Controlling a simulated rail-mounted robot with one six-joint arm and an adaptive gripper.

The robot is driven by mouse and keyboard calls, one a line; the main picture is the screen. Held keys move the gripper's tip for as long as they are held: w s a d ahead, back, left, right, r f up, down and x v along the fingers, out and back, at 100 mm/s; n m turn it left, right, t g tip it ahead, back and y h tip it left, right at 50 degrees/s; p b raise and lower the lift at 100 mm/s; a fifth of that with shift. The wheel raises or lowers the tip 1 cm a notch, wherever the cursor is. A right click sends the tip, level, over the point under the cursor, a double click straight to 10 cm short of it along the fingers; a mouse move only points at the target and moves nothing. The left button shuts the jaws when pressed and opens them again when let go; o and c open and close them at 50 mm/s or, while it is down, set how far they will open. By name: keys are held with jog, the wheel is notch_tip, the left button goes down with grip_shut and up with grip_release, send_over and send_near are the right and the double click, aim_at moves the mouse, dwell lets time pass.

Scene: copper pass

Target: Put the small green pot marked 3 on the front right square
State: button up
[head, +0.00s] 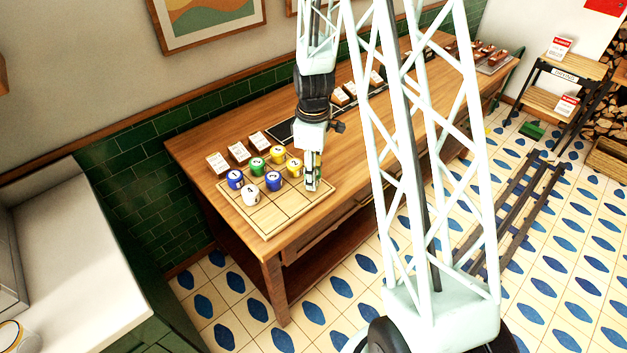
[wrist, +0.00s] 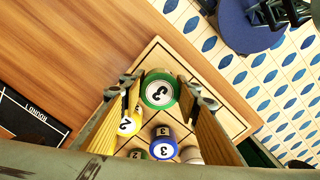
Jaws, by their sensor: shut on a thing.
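The small green pot marked 3 (wrist: 159,91) is between the fingers of my gripper (wrist: 160,93) in the wrist view. My gripper is shut on it. In the head view my gripper (head: 312,186) is over the right part of the square-marked wooden board (head: 290,212), and its fingers mostly hide the pot. I cannot tell whether the pot touches the board. The board also shows below the pot in the wrist view (wrist: 161,55).
Other pots stand on the board: blue (head: 235,179), another blue (head: 273,181), green (head: 257,167), yellow (head: 277,154), another yellow (head: 294,167) and white (head: 251,197). The board's near squares are bare.

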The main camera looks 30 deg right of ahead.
jog(key=shift+f, duration=0.95)
jog(key=shift+f, duration=0.15)
jog(key=o, duration=0.9)
jog(key=shift+r, duration=0.25)
jog(key=shift+r, duration=5.95)
jog(key=shift+r, duration=0.1)
